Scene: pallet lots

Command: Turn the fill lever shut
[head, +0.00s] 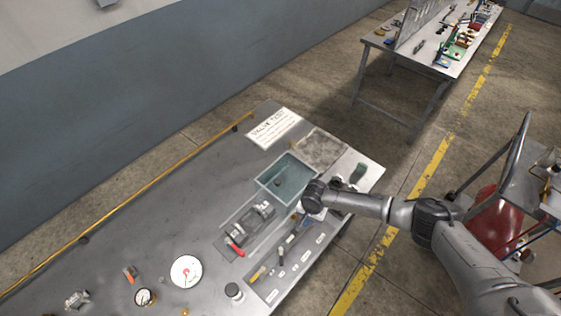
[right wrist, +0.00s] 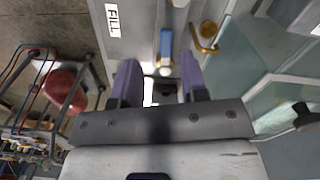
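The fill lever (right wrist: 166,42), a blue handle on a pale metal fitting, shows in the right wrist view beside a white label reading FILL (right wrist: 113,20). My right gripper (right wrist: 158,66) is open, its two fingers apart. The lever lies between and just beyond the fingertips in that view; I cannot tell whether either finger touches it. In the head view my right gripper (head: 315,209) points down at the right side of the bench, next to the water tank (head: 264,184), and mostly hides the lever. My left gripper is not in view.
A valve assembly with a red handle (head: 236,248) and loose tools lie near the tank. A round dial (head: 186,271) lies farther left.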

